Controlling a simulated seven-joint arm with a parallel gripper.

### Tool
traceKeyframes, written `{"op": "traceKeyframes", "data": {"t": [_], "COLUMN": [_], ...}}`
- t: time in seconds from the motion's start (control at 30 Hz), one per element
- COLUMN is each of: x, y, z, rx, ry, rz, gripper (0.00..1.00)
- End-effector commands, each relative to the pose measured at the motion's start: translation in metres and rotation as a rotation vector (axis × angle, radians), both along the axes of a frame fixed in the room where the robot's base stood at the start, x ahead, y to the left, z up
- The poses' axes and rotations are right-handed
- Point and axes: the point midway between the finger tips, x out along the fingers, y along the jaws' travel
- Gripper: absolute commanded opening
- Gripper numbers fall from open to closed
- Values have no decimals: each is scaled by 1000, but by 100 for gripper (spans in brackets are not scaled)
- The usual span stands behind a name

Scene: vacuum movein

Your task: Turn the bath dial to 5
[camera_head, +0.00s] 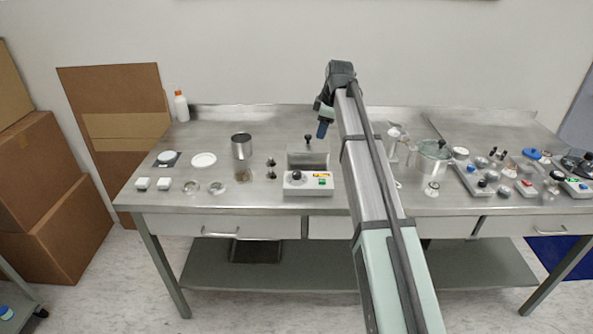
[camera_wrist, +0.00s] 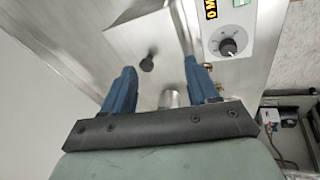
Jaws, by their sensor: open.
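The bath is a steel box (camera_head: 321,159) with a black lid knob (camera_head: 308,139), joined to a white control panel (camera_head: 305,190) at its front. The panel has a round black dial (camera_head: 296,175), a small orange display and a green button. In the wrist view the dial (camera_wrist: 228,47) sits right of my fingers beside the orange display; its number marks are too small to read. My gripper (camera_head: 322,130) is open and empty, above and behind the bath, apart from the dial. Its two blue fingers (camera_wrist: 160,78) show in the wrist view, with the lid knob (camera_wrist: 147,63) between them.
Small dark-topped fittings (camera_head: 270,168) and a steel beaker (camera_head: 241,146) stand left of the bath. A glass pot (camera_head: 432,160) and crowded small items (camera_head: 505,185) stand right of my arm. The strip in front of the panel is clear.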

Motion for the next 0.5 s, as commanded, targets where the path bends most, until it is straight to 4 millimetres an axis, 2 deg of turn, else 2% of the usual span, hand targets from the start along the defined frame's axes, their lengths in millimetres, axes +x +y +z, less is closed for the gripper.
{"op": "traceKeyframes", "data": {"t": [0.03, 0.2, 0.33, 0.5], "x": [-11, -46, -64, -73], "y": [22, 65, 80, 85], "z": [4, 9, 10, 7], "rx": [-46, -179, -228, -249], "ry": [27, 146, 217, 254], "rz": [91, 381, 522, 591], "gripper": [59, 59, 59, 59]}}
